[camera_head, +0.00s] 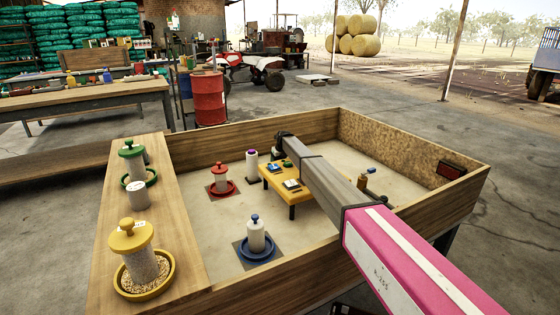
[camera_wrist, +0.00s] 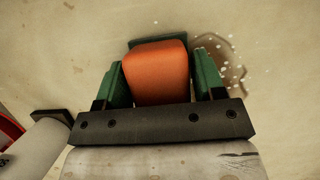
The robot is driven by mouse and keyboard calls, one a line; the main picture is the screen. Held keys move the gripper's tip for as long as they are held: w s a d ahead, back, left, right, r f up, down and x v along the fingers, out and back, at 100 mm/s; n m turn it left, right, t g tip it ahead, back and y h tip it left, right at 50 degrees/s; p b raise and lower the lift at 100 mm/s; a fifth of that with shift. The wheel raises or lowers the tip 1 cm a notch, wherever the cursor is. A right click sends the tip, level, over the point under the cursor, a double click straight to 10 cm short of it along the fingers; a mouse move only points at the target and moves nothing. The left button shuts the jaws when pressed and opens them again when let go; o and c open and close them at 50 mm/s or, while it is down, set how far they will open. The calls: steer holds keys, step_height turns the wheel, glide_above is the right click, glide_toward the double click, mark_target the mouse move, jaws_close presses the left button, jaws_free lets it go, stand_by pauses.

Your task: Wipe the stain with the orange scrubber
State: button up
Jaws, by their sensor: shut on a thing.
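The orange scrubber (camera_wrist: 156,72) is a rounded orange block, held between the two green fingers of my gripper (camera_wrist: 160,82) in the wrist view. A dark green edge shows just beyond the block. The stain (camera_wrist: 236,62) is a brownish, wet-looking patch with white specks on the pale floor of the pen, right of the right finger. Part of it may be hidden behind that finger. I cannot tell whether the scrubber touches the floor. In the head view I cannot make out the scrubber, the stain or my gripper's fingers.
The wooden pen (camera_head: 268,131) has raised walls. Inside stand a red feeder (camera_head: 222,181), a blue-based feeder (camera_head: 257,240), a white cylinder with purple top (camera_head: 252,165) and a small yellow table (camera_head: 292,196). Green (camera_head: 134,160) and yellow (camera_head: 131,240) feeders stand on the left ledge.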

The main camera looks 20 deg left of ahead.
steer(key=shift+s+a, duration=0.85)
steer(key=shift+s, duration=0.15)
steer(key=shift+f, duration=0.1)
steer(key=shift+w+d, duration=0.35)
steer(key=shift+w, duration=0.05)
steer(key=shift+w+d+r, duration=0.2)
steer(key=shift+w+d, duration=1.65)
steer(key=shift+w, duration=0.3)
steer(key=shift+w+d+f, duration=0.15)
steer(key=shift+w+d, duration=0.9)
steer(key=shift+w, duration=0.2)
